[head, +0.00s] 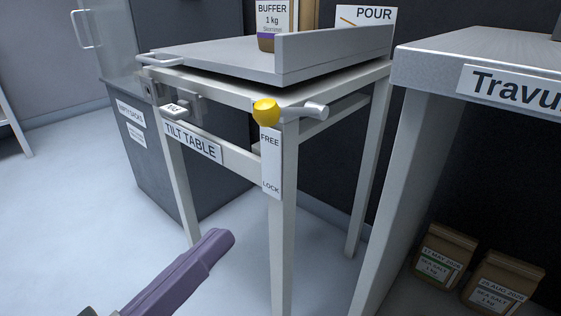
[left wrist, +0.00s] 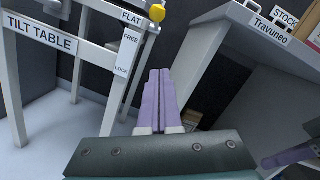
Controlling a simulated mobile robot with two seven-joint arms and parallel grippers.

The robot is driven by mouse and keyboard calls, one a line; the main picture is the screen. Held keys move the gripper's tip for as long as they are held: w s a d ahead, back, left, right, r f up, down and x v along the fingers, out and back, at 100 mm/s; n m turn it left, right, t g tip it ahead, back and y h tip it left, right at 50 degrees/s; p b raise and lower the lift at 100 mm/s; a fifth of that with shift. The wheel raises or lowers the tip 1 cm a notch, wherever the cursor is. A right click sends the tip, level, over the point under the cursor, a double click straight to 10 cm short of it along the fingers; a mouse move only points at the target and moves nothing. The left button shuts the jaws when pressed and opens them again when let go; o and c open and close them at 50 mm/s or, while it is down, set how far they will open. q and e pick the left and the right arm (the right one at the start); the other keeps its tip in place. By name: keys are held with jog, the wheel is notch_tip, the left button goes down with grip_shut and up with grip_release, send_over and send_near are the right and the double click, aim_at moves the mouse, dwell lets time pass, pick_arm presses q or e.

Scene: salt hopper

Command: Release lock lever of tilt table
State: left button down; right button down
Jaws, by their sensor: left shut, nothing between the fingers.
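The tilt table (head: 193,143) stands in the middle of the head view, with its grey top (head: 225,57) above a white frame. Its lock lever has a yellow knob (head: 265,111) at the front right corner, just above the word FREE on a plate (head: 271,165) marked FREE above and LOCK below. The knob also shows in the left wrist view (left wrist: 156,13). My left gripper (head: 222,240) has purple fingers, shut and empty, below and left of the lever, apart from it. A purple part of what looks like my right gripper (left wrist: 290,155) shows at the left wrist view's right edge.
A bench marked Travu... (head: 430,65) stands close on the right, with paper salt bags (head: 445,253) under it. A BUFFER bag (head: 266,42) stands at the back of the tilt table's top. Floor is open at left.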

aim_at(277, 110)
pick_arm(q)
jog(key=w+d+r, duration=0.1)
jog(key=w+r, duration=0.1)
jog(key=w, duration=0.3)
jog(key=w+d+r, duration=0.2)
jog(key=w, duration=0.3)
jog(key=shift+d+r, duration=0.3)
notch_tip(277, 110, up, 3)
jog(key=g+p, duration=0.1)
jog(key=p, duration=0.6)
jog(key=shift+w+y+p, duration=0.15)
jog(key=shift+y+p, duration=0.2)
jog(key=shift+y, duration=0.05)
jog(key=shift+w+d+r+p, duration=0.1)
jog(key=shift+d+r+p, duration=0.05)
jog(key=shift+r+p, duration=0.25)
jog(key=shift+f, duration=0.1)
